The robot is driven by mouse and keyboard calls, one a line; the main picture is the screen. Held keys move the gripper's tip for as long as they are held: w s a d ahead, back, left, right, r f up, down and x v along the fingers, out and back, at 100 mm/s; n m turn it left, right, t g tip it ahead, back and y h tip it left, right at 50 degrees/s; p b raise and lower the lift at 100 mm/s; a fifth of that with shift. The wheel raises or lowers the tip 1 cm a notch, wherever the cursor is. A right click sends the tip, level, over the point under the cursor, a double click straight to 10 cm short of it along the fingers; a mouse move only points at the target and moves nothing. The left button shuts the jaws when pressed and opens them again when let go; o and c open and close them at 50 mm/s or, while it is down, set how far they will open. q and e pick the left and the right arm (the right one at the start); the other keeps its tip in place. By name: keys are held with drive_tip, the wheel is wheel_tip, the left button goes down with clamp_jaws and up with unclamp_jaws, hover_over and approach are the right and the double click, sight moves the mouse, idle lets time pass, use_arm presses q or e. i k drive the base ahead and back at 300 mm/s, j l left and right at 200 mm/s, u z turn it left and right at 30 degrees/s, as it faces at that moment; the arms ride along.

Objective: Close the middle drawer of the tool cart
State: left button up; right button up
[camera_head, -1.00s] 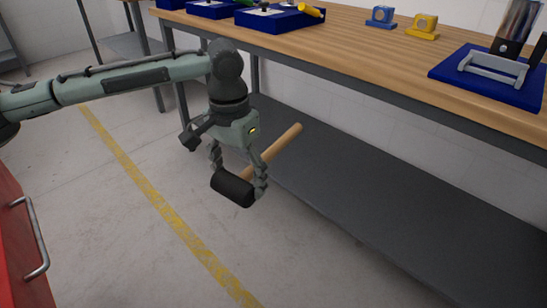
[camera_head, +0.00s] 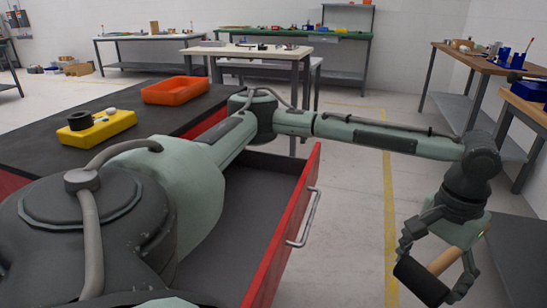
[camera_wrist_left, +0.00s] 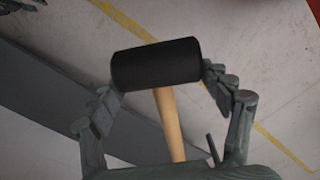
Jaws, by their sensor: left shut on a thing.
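The tool cart's open drawer (camera_head: 268,200) is red with a dark grey inside and a silver bar handle (camera_head: 304,217). It sticks out to the right of the cart in the head view, and my left arm passes over it. My left gripper (camera_head: 437,286) hangs to the right of the drawer, well apart from the handle. It is shut on a mallet with a black head (camera_wrist_left: 157,64) and a wooden handle (camera_wrist_left: 169,122). The mallet's head lies between the fingers in the left wrist view. Which drawer level this is cannot be told. My right gripper is not in view.
The cart's dark top (camera_head: 140,97) carries an orange tray (camera_head: 176,90) and a yellow tray (camera_head: 96,128) with dark parts. A wooden workbench (camera_head: 478,62) stands at the right. Open floor with a yellow line (camera_head: 389,215) lies between drawer and bench.

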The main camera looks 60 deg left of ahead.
sight(228, 235)
drive_tip(key=l+u, duration=0.2)
drive_tip(key=u, duration=0.2)
drive_tip(key=l+u, duration=0.2)
drive_tip(key=u, duration=0.2)
drive_tip(key=k+l+u, duration=0.1)
drive_tip(key=u, duration=0.3)
drive_tip(key=i+l+u, duration=0.1)
drive_tip(key=u, duration=0.3)
drive_tip(key=i+l+u, duration=0.1)
drive_tip(key=l+u, duration=0.3)
drive_tip(key=i+l, duration=0.2)
drive_tip(key=i, duration=0.3)
